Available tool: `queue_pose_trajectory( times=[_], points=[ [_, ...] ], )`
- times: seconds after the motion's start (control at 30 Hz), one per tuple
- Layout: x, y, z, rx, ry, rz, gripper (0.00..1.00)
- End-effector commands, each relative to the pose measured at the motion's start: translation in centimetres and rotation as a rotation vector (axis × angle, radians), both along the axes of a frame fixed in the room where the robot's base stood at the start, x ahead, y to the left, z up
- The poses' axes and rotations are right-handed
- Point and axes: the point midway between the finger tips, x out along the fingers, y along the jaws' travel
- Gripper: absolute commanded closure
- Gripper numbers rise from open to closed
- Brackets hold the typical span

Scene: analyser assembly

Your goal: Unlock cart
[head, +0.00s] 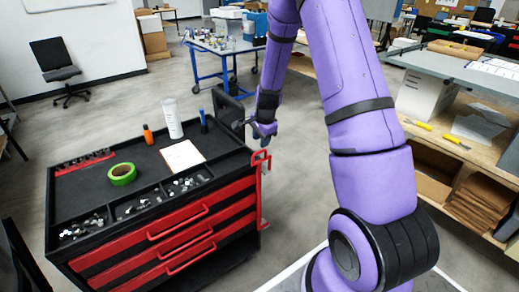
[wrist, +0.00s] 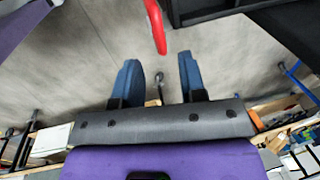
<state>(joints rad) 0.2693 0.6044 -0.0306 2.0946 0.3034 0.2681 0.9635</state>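The cart (head: 210,222) is a black tool cart with red drawers, at the left in the head view. A red bracket-like part (head: 261,163) stands at its right corner; I cannot tell whether it is the lock. My gripper (head: 264,136) is just above and beside this red part. In the wrist view, its two blue fingers (wrist: 160,82) are apart with nothing between them. A red bar (wrist: 156,26) shows beyond the fingertips, apart from them. A black edge of the cart (wrist: 205,10) is at the top right.
The cart top holds green tape (head: 122,174), a white bottle (head: 171,118), an orange bottle (head: 148,134), a paper sheet (head: 182,156) and small metal parts. A workbench (head: 455,125) stands at the right and a blue table (head: 225,48) behind.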

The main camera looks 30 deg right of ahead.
Motion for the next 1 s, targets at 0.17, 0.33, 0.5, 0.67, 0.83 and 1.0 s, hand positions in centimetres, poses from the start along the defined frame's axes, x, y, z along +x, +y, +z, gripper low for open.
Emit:
queue_pose_trajectory(
  times=[0.17,0.33,0.5,0.67,0.83,1.0],
  points=[
    [0.5,0.0,-2.9,0.001,0.002,-0.001,0.62],
    [0.9,0.0,-4.6,0.000,0.001,0.000,0.62],
    [1.1,0.0,-5.4,0.000,0.000,0.001,0.62],
    [1.1,0.0,-5.5,0.000,-0.001,0.001,0.62],
    [1.1,0.0,-5.5,0.000,-0.001,0.001,0.71],
    [1.1,0.0,-5.5,0.000,-0.001,0.001,1.00]
  ],
)
